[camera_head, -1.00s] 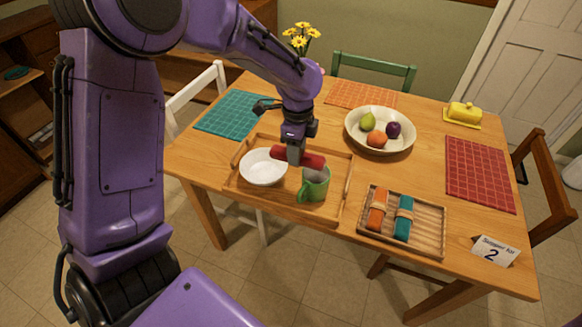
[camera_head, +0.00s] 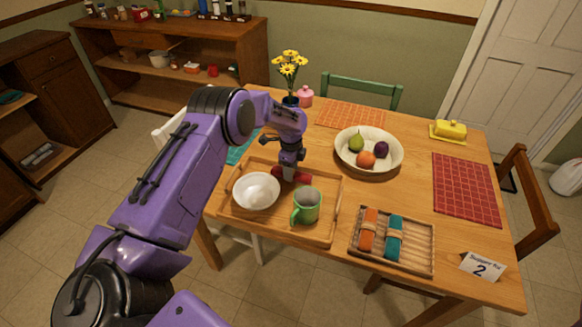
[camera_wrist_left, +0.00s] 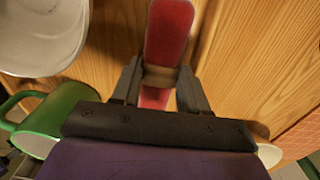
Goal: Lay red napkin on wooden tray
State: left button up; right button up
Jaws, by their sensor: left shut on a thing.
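The red napkin (camera_head: 303,178), rolled with a brown band, is held in my left gripper (camera_head: 289,172). In the left wrist view the napkin (camera_wrist_left: 167,35) passes between the two fingers (camera_wrist_left: 158,85). It is low over the wooden tray (camera_head: 268,222), behind the green mug (camera_head: 307,206) and right of the white bowl (camera_head: 256,191). I cannot tell whether it touches the tray. The gripper hides its middle. My right gripper is not in view.
A slatted tray (camera_head: 428,256) with orange and teal rolled napkins lies at right front. A fruit bowl (camera_head: 347,161), a flower vase (camera_head: 290,100) and a yellow butter dish (camera_head: 451,130) stand farther back. The tray's right side is bare.

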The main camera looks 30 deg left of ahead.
pick_arm(q)
jog(key=shift+w+f, duration=0.1)
jog(key=shift+f, duration=0.1)
jog(key=shift+f, duration=0.15)
jog(key=shift+f+b, duration=0.15)
jog(key=shift+b, duration=0.2)
jog(key=o, duration=0.8)
jog(key=shift+r, duration=0.5)
notch_tip(320, 180, up, 12)
jog(key=shift+f+b, duration=0.2)
jog(key=shift+b, duration=0.85)
